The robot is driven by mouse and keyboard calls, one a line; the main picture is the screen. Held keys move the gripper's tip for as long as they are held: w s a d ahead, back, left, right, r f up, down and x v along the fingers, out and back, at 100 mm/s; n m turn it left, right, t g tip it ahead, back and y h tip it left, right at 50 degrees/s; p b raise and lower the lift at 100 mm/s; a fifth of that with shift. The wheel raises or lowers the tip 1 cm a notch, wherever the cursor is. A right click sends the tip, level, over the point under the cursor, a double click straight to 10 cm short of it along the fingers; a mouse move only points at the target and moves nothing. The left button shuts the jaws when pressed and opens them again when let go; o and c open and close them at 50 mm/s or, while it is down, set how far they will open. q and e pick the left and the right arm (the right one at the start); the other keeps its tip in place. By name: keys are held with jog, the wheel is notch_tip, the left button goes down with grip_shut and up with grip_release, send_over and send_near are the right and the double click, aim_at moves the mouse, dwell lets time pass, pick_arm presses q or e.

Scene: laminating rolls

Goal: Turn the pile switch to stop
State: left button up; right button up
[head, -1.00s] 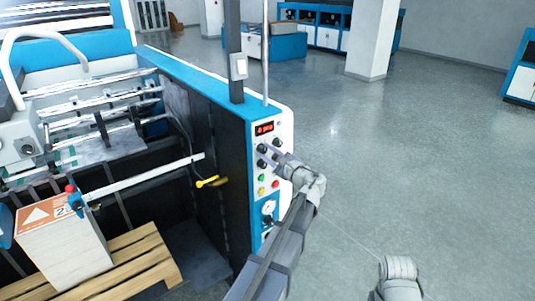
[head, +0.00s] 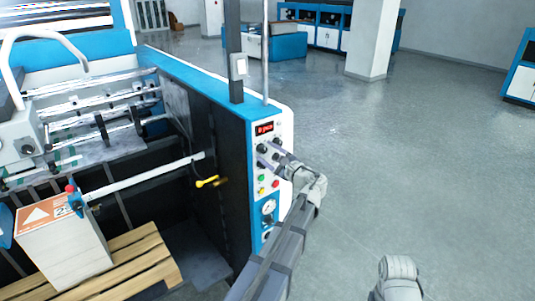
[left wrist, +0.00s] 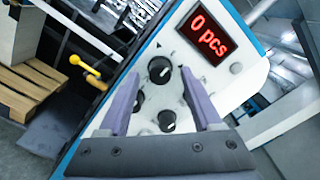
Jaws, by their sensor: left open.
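The control panel (head: 284,125) on the machine's end carries several dark round knobs with white marks. In the left wrist view an upper knob (left wrist: 160,68), a lower knob (left wrist: 167,121) and a left knob (left wrist: 139,101) show, the left one partly hidden by a finger. I cannot read which one is the pile switch. My left gripper (head: 272,152) is at the panel, with open fingers (left wrist: 160,76) pointing at it on both sides of the upper and lower knobs. No grip on a knob shows.
A red display (left wrist: 209,33) reads "0 pcs" above the knobs. Green (head: 262,178), red (head: 276,183) and yellow (head: 262,190) buttons and a gauge (head: 269,207) sit below. A yellow-handled lever (head: 207,181) projects left of the panel.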

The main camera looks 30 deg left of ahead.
pick_arm(q)
jog(key=v, duration=0.7)
jog(key=shift+d, duration=0.2)
jog(key=s+d+f+n+g+h+b, duration=0.2)
jog(key=s+d+f+n+h+b, duration=0.25)
jog(key=f, duration=0.55)
jog(key=s+d+f+n+g+h+b, duration=0.1)
jog(key=s+d+f+h+b, duration=0.2)
jog(key=s+d+f, duration=0.45)
jog(key=s+d+f+n+g+h+b, duration=0.2)
jog(key=s+d+f+h+b, duration=0.35)
jog(key=f, duration=0.75)
jog(key=s+d+f+n+g+h, duration=0.1)
jog(key=s+d+f, duration=0.2)
jog(key=d, duration=0.2)
jog(key=s+d+f+n+g+h+b, duration=0.1)
jog(key=s+d+f, duration=0.1)
jog(key=d, duration=0.4)
jog(key=shift+s+d+f, duration=0.2)
jog(key=shift+s+f, duration=0.2)
jog(key=shift+s, duration=0.35)
